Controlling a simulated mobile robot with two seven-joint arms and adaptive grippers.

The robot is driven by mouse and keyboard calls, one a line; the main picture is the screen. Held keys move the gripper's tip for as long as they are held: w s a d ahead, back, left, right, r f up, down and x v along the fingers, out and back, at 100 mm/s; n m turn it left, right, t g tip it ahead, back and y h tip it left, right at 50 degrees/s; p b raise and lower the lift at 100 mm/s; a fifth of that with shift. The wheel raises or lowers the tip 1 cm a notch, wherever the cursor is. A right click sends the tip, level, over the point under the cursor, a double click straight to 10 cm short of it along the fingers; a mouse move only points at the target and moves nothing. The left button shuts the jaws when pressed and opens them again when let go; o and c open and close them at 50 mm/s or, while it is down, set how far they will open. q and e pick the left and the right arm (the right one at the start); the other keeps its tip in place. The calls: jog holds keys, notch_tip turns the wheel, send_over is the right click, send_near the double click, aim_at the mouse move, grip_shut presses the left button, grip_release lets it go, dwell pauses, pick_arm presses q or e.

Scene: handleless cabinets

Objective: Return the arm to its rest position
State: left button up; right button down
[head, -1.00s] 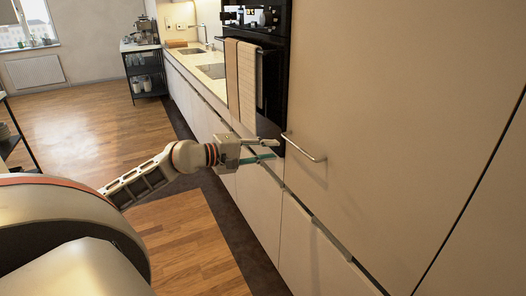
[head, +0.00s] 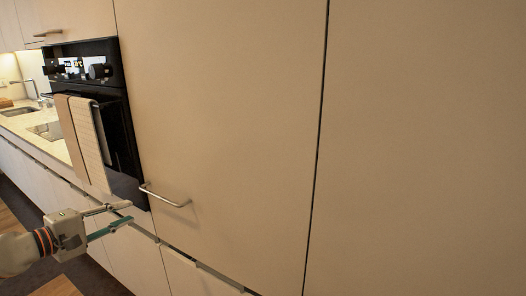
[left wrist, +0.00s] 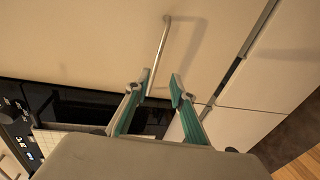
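My left gripper (head: 124,214) is at the lower left of the head view, in front of the cabinet fronts and below the oven. Its two green-padded fingers are apart with nothing between them, as the left wrist view (left wrist: 161,83) also shows. The metal bar handle (head: 165,196) of the tall cabinet door is just to the right of the fingertips in the head view. In the left wrist view the handle (left wrist: 158,55) lies beyond the fingertips, apart from them. My right gripper is not in view.
A tall, closed cabinet door (head: 220,110) fills the middle. A black oven (head: 118,110) with towels (head: 88,140) hanging on its front is to the left. The counter (head: 40,130) with sink and hob runs farther left. Wood floor (head: 58,287) shows at the lower left.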

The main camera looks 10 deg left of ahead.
pick_arm(q)
jog(key=s+d+f+m+y, duration=0.1)
jog(key=s+d+f+m, duration=0.4)
jog(key=f+m, duration=0.5)
jog(key=s+d+f+m+y, duration=0.2)
jog(key=s+d+f+m, duration=0.4)
jog(key=f+m, duration=0.35)
jog(key=s+d+f+m+y, duration=0.1)
jog(key=s+d+f+m, duration=0.4)
jog(key=f+m, duration=0.55)
jog(key=s+d+f+n+g, duration=0.3)
jog(key=s+d+f+n, duration=0.4)
jog(key=d+n, duration=0.3)
jog(key=shift+s+f+n+g+h, duration=0.3)
jog(key=shift+n+g+h, duration=0.1)
jog(key=shift+n, duration=0.1)
